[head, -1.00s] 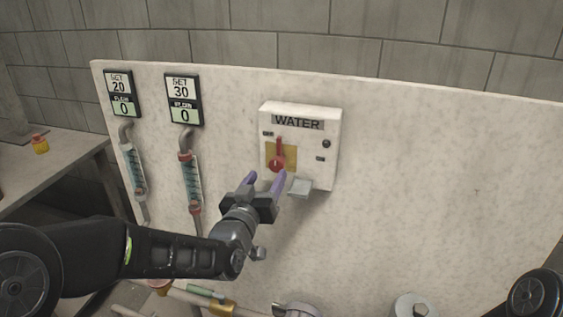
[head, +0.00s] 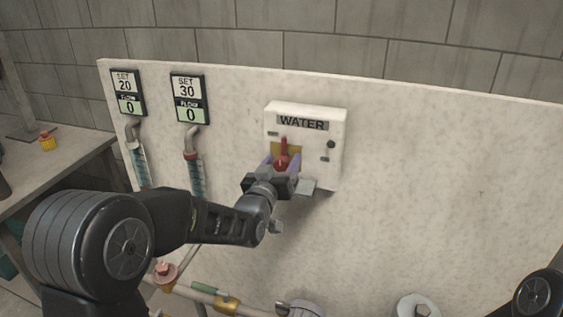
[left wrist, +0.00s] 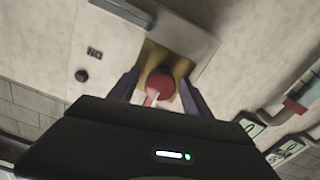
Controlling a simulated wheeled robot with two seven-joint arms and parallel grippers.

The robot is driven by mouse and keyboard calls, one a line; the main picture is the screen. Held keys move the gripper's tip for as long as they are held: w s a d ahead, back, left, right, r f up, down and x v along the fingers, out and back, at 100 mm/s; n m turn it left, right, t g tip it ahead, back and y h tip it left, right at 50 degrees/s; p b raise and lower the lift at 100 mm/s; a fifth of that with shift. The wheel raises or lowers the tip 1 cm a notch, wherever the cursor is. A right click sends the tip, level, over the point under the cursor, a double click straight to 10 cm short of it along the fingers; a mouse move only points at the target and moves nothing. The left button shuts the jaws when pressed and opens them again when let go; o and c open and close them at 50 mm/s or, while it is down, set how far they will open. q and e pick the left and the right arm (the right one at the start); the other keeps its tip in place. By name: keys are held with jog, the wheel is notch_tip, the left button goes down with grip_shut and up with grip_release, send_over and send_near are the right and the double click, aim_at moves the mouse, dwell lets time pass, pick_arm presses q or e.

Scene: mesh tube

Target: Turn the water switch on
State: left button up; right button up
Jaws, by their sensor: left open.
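The white water box (head: 336,150), labelled WATER, is mounted on the pale panel. Its red switch (head: 283,147) has a lever pointing up and a round hub, set on a yellow plate (head: 294,150). My left gripper (head: 281,160) is open, its purple fingers on either side of the red hub. In the left wrist view the red switch (left wrist: 160,85) lies between the two fingers of the left gripper (left wrist: 158,88). I cannot tell whether the fingers touch it. My right gripper is not in view; only a bit of my right arm shows.
Two displays read SET 20 (head: 128,93) and SET 30 (head: 188,98), both with flow 0. Tubes hang below them. Pipes run along the bottom. The panel right of the box is clear.

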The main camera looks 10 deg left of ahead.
pick_arm(q)
jog(key=shift+c, duration=0.5)
grip_shut()
